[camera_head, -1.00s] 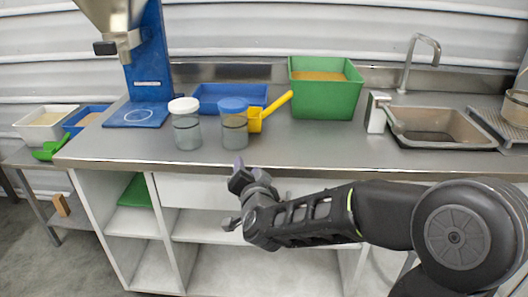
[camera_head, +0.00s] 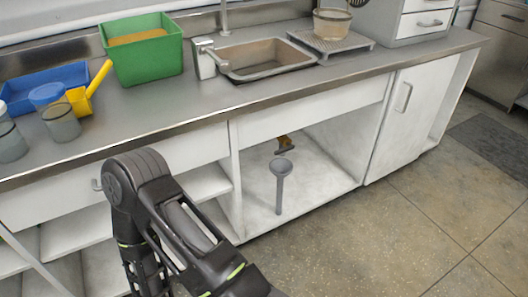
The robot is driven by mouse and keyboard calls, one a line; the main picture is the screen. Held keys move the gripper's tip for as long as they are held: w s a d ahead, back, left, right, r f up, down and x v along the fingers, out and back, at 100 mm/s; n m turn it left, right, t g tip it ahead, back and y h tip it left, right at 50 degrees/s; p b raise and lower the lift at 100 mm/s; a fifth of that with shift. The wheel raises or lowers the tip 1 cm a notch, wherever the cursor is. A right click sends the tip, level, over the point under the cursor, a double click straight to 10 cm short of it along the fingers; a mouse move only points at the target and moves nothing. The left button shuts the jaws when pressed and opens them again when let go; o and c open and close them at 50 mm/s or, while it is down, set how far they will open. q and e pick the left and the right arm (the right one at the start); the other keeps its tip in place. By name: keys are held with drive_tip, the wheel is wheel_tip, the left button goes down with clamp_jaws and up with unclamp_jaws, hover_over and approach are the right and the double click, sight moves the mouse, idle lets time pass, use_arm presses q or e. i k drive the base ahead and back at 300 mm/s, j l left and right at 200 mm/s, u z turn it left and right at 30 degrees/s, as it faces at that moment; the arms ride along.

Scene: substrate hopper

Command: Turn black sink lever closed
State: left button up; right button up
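Under the sink (camera_head: 262,56), inside an open cabinet bay (camera_head: 320,165), a small brass-coloured fitting with a dark part (camera_head: 284,145) sits near the back wall. It may be the valve with the black lever, but it is too small to tell its position. A grey drain pipe (camera_head: 281,185) stands in front of it with a round top. On the counter, a pale box with a grey handle (camera_head: 205,62) stands at the sink's left edge. One of my arms is bent at the lower left, apart from the bay. Neither gripper shows.
The bay's front is open; a white divider stands on its left and a closed door (camera_head: 400,115) on its right. The counter's front edge (camera_head: 180,125) overhangs it. A green bin (camera_head: 145,60), blue tray (camera_head: 45,85) and jars (camera_head: 58,120) stand on the counter.

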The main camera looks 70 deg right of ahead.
sight(289, 147)
drive_tip(key=i+l, duration=0.4)
drive_tip(key=z, duration=2.65)
